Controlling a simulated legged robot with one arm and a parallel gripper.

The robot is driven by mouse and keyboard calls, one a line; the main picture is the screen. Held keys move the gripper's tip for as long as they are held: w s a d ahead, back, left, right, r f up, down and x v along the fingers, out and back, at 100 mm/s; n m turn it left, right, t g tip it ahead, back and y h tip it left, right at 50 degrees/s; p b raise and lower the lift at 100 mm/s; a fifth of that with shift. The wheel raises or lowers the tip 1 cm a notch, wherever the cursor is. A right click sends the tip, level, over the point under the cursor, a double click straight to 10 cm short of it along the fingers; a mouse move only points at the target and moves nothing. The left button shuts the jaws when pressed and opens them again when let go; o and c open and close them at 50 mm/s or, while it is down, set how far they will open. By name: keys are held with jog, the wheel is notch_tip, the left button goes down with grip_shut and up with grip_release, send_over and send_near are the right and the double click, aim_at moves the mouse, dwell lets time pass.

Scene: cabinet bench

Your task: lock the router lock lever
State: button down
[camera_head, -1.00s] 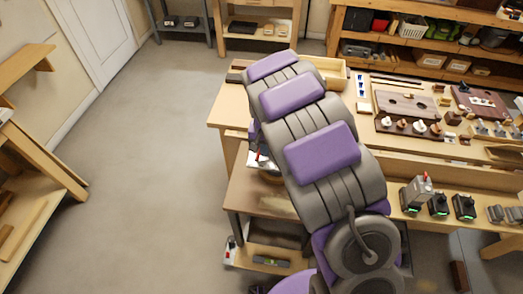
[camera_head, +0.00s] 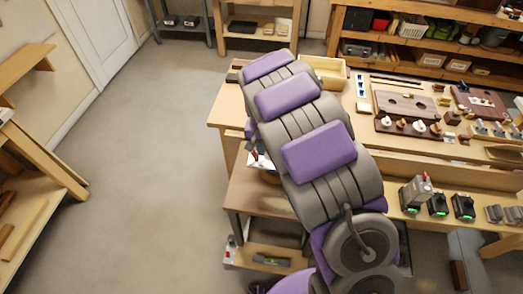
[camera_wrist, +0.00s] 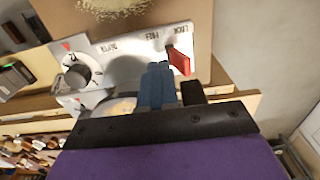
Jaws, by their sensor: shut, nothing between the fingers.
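In the wrist view, a silvery metal router plate (camera_wrist: 118,52) carries a red lock lever (camera_wrist: 179,60) and a round dial (camera_wrist: 77,76). The labels LOCK, FREE and DEPTH run along the plate, with LOCK closest to the lever. The lever's red handle slants down and right from its mount. My gripper (camera_wrist: 157,68) is shut and empty, with its blue fingers just left of the red handle. I cannot tell whether they touch it. In the head view my arm hides most of the router, and only a small red and white part shows beside it.
A wooden workbench (camera_head: 222,111) stands under and behind my arm, with trays and wooden boards toward the right. Several black devices with green lights (camera_head: 438,205) stand on a lower ledge at right. The floor (camera_head: 130,170) at left is clear.

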jog(key=shift+s+d+r, duration=0.1)
jog(key=shift+d+r, duration=0.35)
jog(key=shift+r, duration=0.3)
notch_tip(320, 180, up, 7)
jog(key=p, duration=0.3)
dwell(0.4)
dwell(0.4)
jog(key=s+d+r, duration=0.4)
jog(key=s+r, duration=0.1)
jog(key=s, duration=0.2)
jog(key=s+d+r, duration=0.4)
jog(key=s+d, duration=0.1)
jog(key=s, duration=0.2)
jog(key=s+d+n+g, duration=0.1)
jog(key=s, duration=1)
jog(key=s+d+r+n+b, duration=0.1)
jog(key=s+d, duration=0.1)
jog(key=s, duration=1)
jog(key=shift+r+g, duration=0.25)
jog(key=shift+g, duration=0.15)
jog(key=shift+s, duration=0.1)
